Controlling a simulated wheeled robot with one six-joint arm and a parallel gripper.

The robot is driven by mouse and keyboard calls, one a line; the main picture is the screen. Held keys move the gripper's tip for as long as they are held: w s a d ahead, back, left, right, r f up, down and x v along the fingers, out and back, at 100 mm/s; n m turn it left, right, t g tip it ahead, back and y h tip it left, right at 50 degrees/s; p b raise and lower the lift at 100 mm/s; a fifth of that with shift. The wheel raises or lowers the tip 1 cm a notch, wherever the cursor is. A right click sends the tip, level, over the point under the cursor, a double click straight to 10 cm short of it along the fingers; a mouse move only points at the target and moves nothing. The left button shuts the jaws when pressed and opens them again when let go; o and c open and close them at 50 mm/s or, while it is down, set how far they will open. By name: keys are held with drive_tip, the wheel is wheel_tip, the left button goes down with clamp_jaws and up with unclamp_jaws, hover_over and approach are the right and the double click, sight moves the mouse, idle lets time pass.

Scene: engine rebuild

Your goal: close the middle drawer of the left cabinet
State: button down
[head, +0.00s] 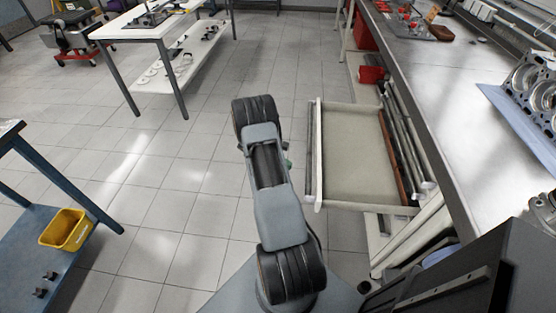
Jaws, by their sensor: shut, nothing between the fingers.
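A drawer (355,158) of the cabinet under the long workbench stands pulled out to the left, over the floor. It has a pale front panel (318,155) and a bare beige bottom, and looks empty. Whether it is the middle one cannot be told, as the cabinet's other drawers are hidden from above. My arm rises in the middle of the view, to the left of the drawer front, with a strip of floor showing between them. My gripper is hidden below or behind the arm links.
The workbench (440,100) runs along the right with engine parts on it. A blue table with a yellow bin (66,229) is at left. Tiled floor is clear between.

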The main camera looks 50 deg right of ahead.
drive_tip(key=s+d+f, duration=0.2)
drive_tip(key=s+d, duration=0.1)
drive_tip(key=s, duration=0.1)
drive_tip(key=shift+s+d, duration=0.15)
drive_tip(key=shift+s, duration=0.15)
drive_tip(key=shift+f, duration=0.1)
